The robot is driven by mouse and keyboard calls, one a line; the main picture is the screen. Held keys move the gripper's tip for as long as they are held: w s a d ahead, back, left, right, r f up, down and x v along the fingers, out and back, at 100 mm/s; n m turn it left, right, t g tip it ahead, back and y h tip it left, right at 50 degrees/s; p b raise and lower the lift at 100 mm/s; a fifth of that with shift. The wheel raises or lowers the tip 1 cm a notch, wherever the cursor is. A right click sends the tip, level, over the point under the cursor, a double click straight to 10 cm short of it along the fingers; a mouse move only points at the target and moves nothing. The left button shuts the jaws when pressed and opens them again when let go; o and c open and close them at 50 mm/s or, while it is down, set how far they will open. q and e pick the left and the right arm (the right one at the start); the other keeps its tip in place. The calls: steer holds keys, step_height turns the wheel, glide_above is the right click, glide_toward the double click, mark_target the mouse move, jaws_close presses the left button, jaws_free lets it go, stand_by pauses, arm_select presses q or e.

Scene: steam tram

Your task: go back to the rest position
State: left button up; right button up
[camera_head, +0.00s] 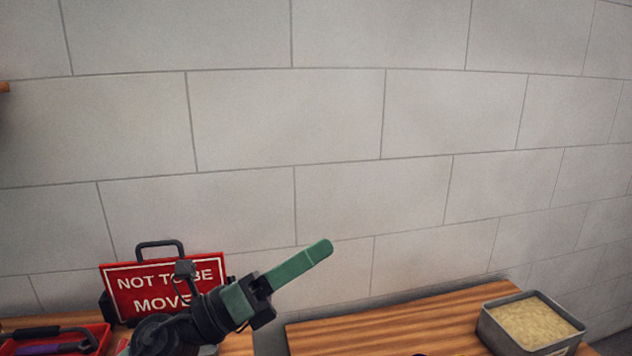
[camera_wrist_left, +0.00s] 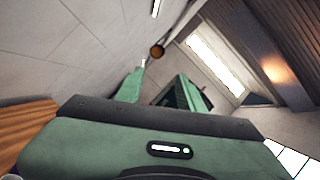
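My left gripper (camera_head: 318,250) is raised in front of the pale block wall, pointing up and to the right in the head view. From the side its green fingers overlap there. In the left wrist view the two green fingers (camera_wrist_left: 165,80) stand apart with nothing held between them. My right gripper is not in view.
A red sign (camera_head: 125,282) reading "NOT TO BE MOVED", its last letter hidden, stands behind my left arm. A red tray (camera_head: 98,333) with tools is at lower left. A metal tin of pale grainy material (camera_head: 490,327) sits on the wooden top (camera_head: 400,322), otherwise largely clear.

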arm_select(q)
steer(key=w+a+f+n+t+y, duration=0.2)
steer(key=a+f+n+t+y, duration=0.35)
steer(key=n, duration=0.65)
steer(key=w+a+f+n+t+y, duration=0.2)
steer(key=a+n+t+y, duration=0.5)
steer(key=n, duration=0.4)
steer(key=s+a+f+n+g+y, duration=0.25)
steer(key=f+n+y, duration=0.2)
steer(key=f, duration=0.35)
steer(key=s+a+f+n+g+y, duration=0.2)
steer(key=a+f+n+g+y, duration=0.3)
steer(key=f, duration=0.4)
steer(key=s+f+n+g+h, duration=0.1)
steer(key=s+f+n+g, duration=0.4)
steer(key=s+f, duration=0.55)
steer(key=s+f+n+g+h, duration=0.15)
steer(key=s+f+g, duration=0.55)
steer(key=s, duration=0.7)
step_height(320, 180, down, 27)
steer(key=s, duration=0.2)
steer(key=s+a+f+g, duration=0.1)
steer(key=s+a+f, duration=0.1)
steer(key=s+f, duration=1.3)
steer(key=shift+s+a+f+y, duration=0.2)
steer(key=shift+s+a+y, duration=0.25)
steer(key=shift+s, duration=0.2)
